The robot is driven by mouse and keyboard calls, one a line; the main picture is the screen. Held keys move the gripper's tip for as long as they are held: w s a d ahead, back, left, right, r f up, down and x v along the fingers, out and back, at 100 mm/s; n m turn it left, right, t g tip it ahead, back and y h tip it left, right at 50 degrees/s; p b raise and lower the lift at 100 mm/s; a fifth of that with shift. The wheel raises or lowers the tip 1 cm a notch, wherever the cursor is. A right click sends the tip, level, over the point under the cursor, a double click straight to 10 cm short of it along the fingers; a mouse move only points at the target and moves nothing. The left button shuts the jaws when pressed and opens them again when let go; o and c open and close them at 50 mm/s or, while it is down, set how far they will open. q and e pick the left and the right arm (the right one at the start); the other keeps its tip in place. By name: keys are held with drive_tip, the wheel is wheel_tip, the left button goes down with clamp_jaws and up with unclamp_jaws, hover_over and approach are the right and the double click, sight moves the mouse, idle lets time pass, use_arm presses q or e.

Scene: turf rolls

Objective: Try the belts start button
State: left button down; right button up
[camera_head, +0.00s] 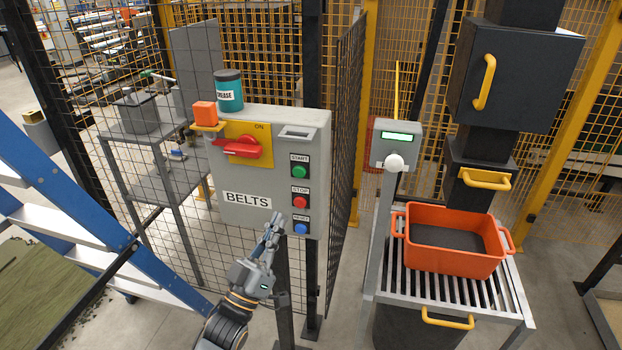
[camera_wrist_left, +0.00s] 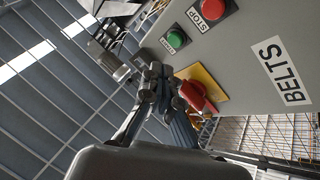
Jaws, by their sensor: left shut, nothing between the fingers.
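The grey control box labelled BELTS (camera_head: 235,180) stands on a post in the middle of the head view. Its green START button (camera_head: 300,171) is at the upper right of its face and also shows in the left wrist view (camera_wrist_left: 175,38). Below it are a red STOP button (camera_head: 299,202) and a blue RESET button (camera_head: 301,228). A red rotary handle (camera_head: 243,148) sits on a yellow plate marked ON. My left gripper (camera_head: 275,222) is shut and empty, just left of the RESET button in the picture and below START. Its fingers (camera_wrist_left: 158,75) point upward in the wrist view.
A grease can (camera_head: 229,92) and an orange padlock-like block (camera_head: 205,114) are at the box's top left. A blue ladder (camera_head: 75,210) stands at left. At right, an orange crate (camera_head: 450,262) sits on a slatted stand beside a lever post. Mesh fencing surrounds the box.

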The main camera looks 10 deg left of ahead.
sight(299, 172)
use_arm(q)
drive_tip(key=shift+t+h, duration=0.5)
drive_tip(key=shift+h, duration=0.3)
drive_tip(key=r, duration=0.1)
drive_tip(key=s+r, duration=0.1)
drive_tip(key=r, duration=0.1)
drive_tip(key=d+r, duration=0.1)
drive_tip(key=shift+s+r, duration=0.25)
drive_tip(key=shift+r, duration=0.1)
use_arm(e)
drive_tip(key=shift+w+d+f, duration=0.15)
drive_tip(key=shift+d+f, duration=0.15)
drive_tip(key=shift+d, duration=0.3)
drive_tip(key=shift+a, duration=0.2)
use_arm(q)
drive_tip(key=shift+w+d+b, duration=0.2)
drive_tip(key=shift+w+b, duration=2)
drive_tip(key=shift+w, duration=2.25)
use_arm(e)
drive_tip(key=shift+d+f, duration=0.15)
drive_tip(key=shift+f, duration=1.9)
use_arm(q)
drive_tip(key=shift+m, duration=0.3)
